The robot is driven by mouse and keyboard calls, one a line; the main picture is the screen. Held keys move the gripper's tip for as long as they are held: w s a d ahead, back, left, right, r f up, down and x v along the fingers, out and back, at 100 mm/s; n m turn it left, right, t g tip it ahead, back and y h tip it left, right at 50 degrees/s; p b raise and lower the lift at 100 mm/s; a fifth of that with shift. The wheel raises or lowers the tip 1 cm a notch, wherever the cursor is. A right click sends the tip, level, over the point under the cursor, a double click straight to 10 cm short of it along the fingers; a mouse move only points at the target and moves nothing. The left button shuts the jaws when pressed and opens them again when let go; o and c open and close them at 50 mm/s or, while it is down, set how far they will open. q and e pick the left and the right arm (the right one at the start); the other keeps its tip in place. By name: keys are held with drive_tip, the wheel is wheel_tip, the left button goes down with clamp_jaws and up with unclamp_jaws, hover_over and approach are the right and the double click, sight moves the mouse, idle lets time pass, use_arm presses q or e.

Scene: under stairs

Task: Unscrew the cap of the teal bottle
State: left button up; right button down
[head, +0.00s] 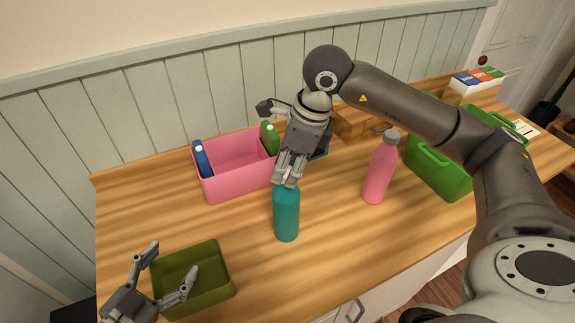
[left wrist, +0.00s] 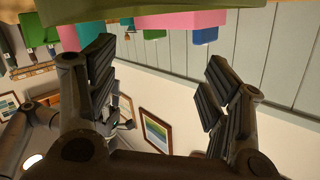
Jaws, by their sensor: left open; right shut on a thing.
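The teal bottle (head: 287,213) stands upright on the wooden counter, in front of the pink bin. My right gripper (head: 288,178) comes down from above and is shut on the bottle's cap, at the top of the neck. The fingers mostly hide the cap, so I cannot tell how far it is turned. My left gripper (head: 172,260) is open and empty over the olive green tray, to the left of and nearer than the bottle. Its spread fingers also show in the left wrist view (left wrist: 158,70), with nothing between them.
The olive tray (head: 226,268) sits at the front left. The pink bin (head: 232,187) holds a blue bottle (head: 203,160) and a green bottle (head: 270,138). A pink bottle (head: 380,172) with a grey cap stands to the right, near a green basket (head: 436,172).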

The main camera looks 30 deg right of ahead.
use_arm(q)
drive_tip(key=s+d+g+h, duration=0.1)
drive_tip(key=s+d, duration=0.3)
drive_tip(key=d, duration=0.7)
drive_tip(key=n+g+y, duration=0.2)
approach(280, 233)
drive_tip(key=shift+w+d+r, duration=0.55)
drive_tip(key=shift+d+r, duration=0.1)
drive_tip(key=shift+d, duration=0.1)
drive_tip(key=shift+w+d+f+y, duration=0.15)
drive_tip(key=shift+d+f+y, duration=0.35)
drive_tip(key=shift+d, duration=0.05)
drive_tip(key=x, duration=0.9)
drive_tip(key=shift+w+d+f, duration=0.1)
drive_tip(key=shift+d+f, duration=0.15)
clamp_jaws()
drive_tip(key=shift+a+f, duration=0.15)
drive_tip(key=shift+f, duration=0.15)
